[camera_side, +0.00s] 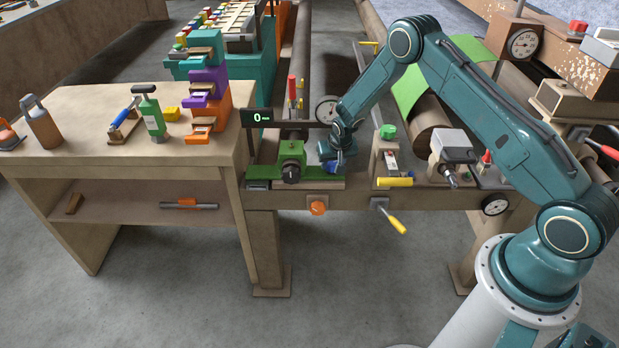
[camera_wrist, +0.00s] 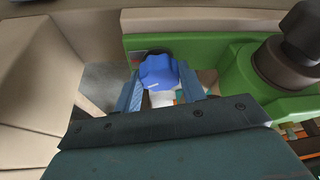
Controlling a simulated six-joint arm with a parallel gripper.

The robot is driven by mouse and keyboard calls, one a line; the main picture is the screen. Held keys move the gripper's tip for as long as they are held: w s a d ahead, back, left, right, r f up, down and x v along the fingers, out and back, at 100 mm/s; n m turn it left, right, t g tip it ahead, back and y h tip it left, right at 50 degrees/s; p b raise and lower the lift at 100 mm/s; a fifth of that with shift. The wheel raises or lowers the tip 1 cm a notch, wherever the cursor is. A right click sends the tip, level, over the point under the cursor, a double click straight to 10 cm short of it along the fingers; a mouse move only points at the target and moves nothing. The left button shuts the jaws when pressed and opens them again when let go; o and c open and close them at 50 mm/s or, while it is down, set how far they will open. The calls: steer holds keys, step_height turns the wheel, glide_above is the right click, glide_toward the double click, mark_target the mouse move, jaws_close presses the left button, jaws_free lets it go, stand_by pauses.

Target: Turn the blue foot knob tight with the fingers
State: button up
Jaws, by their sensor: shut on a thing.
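The blue foot knob (camera_wrist: 158,74) shows in the wrist view between the two fingers of my gripper (camera_wrist: 160,90). It has a lobed rim and a small white mark, with a pale shaft below it. My gripper is shut on the knob, one finger on each side. In the side view, my gripper (camera_side: 333,166) reaches down just right of the green fixture (camera_side: 291,160). The knob is small there and hard to tell apart from the fingers.
The green fixture carries a dark round knob (camera_wrist: 300,35) close to the right of my gripper in the wrist view. A white-topped block (camera_side: 386,158) with a green knob stands to the right in the side view. A small display (camera_side: 257,117) stands behind left.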

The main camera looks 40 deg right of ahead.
steer(key=m+g, duration=0.1)
steer(key=m, duration=0.2)
steer(key=m+h, duration=0.1)
steer(key=m, duration=0.1)
steer(key=shift+w+a+m+g, duration=0.1)
steer(key=shift+a+m+g, duration=0.05)
steer(key=shift+m+g, duration=0.25)
steer(key=o, duration=1)
steer(key=shift+c, duration=0.2)
steer(key=shift+r+h, duration=0.1)
steer(key=shift+h, duration=0.2)
steer(key=v, duration=1.3)
steer(key=shift+r, duration=0.25)
steer(key=shift+a, duration=0.1)
